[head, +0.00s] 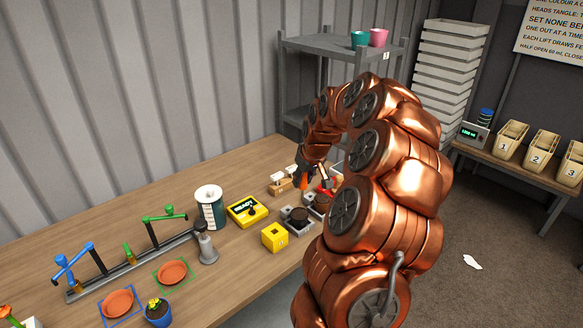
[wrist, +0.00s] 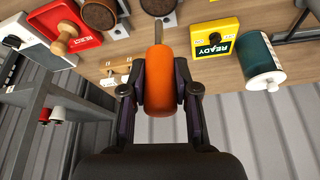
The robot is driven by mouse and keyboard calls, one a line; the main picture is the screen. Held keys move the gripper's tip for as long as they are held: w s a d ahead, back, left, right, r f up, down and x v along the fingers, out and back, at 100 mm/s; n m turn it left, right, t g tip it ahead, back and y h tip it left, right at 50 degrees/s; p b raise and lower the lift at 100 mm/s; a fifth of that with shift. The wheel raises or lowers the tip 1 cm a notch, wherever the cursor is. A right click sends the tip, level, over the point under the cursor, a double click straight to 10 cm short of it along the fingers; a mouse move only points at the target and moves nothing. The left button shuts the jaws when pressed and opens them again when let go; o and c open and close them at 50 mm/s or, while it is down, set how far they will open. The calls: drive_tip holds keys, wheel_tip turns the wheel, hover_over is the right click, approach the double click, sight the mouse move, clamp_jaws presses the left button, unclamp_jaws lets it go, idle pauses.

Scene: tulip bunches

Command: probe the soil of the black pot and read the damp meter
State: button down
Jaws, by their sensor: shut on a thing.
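My gripper (wrist: 160,88) is shut on an orange-handled probe (wrist: 161,75), whose thin metal rod points away from the fingers; its tip is cut off or hard to see. In the head view my gripper (head: 303,180) with the orange handle is above the table, near two dark round soil-filled pots, the nearer pot (head: 298,214) and the farther pot (head: 319,201). In the wrist view they show at the top edge, one soil pot (wrist: 99,15) left of the rod. I cannot tell which is the black pot. A yellow box (wrist: 208,42) reads "READY".
A yellow cube (head: 275,237), a green-and-white roll (head: 209,207) and a grey bell-shaped tool (head: 206,245) stand left of the pots. A red tray (wrist: 72,38) with a wooden-knobbed tool and a small wooden rack (head: 279,184) are close by. A grey shelf (head: 330,43) stands behind.

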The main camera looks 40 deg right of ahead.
sight(306, 188)
drive_tip(key=shift+d, duration=0.2)
drive_tip(key=shift+f, duration=2.8)
drive_tip(key=shift+s+b, duration=0.1)
drive_tip(key=shift+b, duration=0.5)
drive_tip(key=shift+a+f+b, duration=0.1)
drive_tip(key=shift+f+b, duration=0.6)
drive_tip(key=shift+b, duration=0.25)
idle(1.5)
drive_tip(key=shift+r, duration=0.1)
drive_tip(key=shift+r, duration=3.45)
